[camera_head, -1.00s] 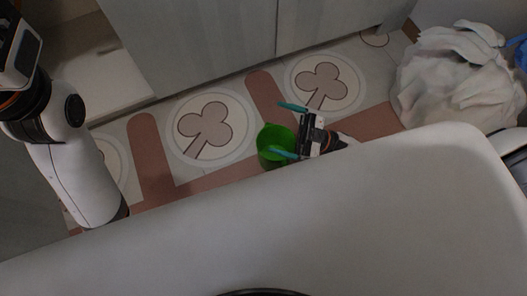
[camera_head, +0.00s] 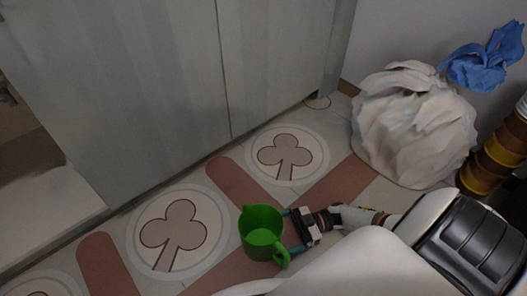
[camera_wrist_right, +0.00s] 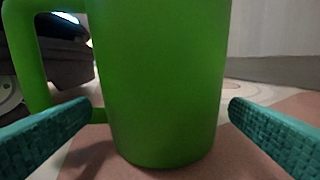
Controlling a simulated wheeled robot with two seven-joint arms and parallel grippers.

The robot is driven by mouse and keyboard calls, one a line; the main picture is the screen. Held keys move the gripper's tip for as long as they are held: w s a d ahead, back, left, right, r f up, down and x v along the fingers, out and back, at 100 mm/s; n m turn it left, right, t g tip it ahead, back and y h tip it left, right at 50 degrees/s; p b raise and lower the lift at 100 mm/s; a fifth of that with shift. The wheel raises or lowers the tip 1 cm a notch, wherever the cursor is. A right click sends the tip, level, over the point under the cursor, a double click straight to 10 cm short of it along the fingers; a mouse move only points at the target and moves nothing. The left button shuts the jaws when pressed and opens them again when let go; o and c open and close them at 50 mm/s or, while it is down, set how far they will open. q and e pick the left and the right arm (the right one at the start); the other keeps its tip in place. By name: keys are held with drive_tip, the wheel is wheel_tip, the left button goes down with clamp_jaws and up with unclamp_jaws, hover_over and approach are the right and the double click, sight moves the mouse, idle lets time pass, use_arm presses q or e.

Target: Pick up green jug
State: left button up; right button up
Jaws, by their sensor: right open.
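The green jug (camera_head: 262,229) stands upright on the tiled floor in the lower middle of the head view. Its handle sticks out on the near right side. My right gripper (camera_head: 291,231) is low beside the jug's right side, with teal fingers pointing at it. In the right wrist view the jug (camera_wrist_right: 165,70) fills the middle, with its handle at the left and its top cut off. The open fingers (camera_wrist_right: 161,110) show on either side of it, with visible gaps. My left gripper is out of view.
Grey cabinet fronts (camera_head: 150,90) stand along the back. A crumpled white bag (camera_head: 415,125) with a blue tie (camera_head: 485,57) sits on the floor at right, beside a brown and yellow striped object (camera_head: 500,155). Patterned floor (camera_head: 171,235) is clear left of the jug.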

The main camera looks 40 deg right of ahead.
sight(263, 239)
drive_tip(key=b+x, duration=0.2)
drive_tip(key=x, duration=0.2)
drive_tip(key=shift+w+a, duration=0.15)
drive_tip(key=shift+a, duration=0.2)
drive_tip(key=shift+w+a+r, duration=0.1)
drive_tip(key=shift+a, duration=0.15)
drive_tip(key=c, duration=0.7)
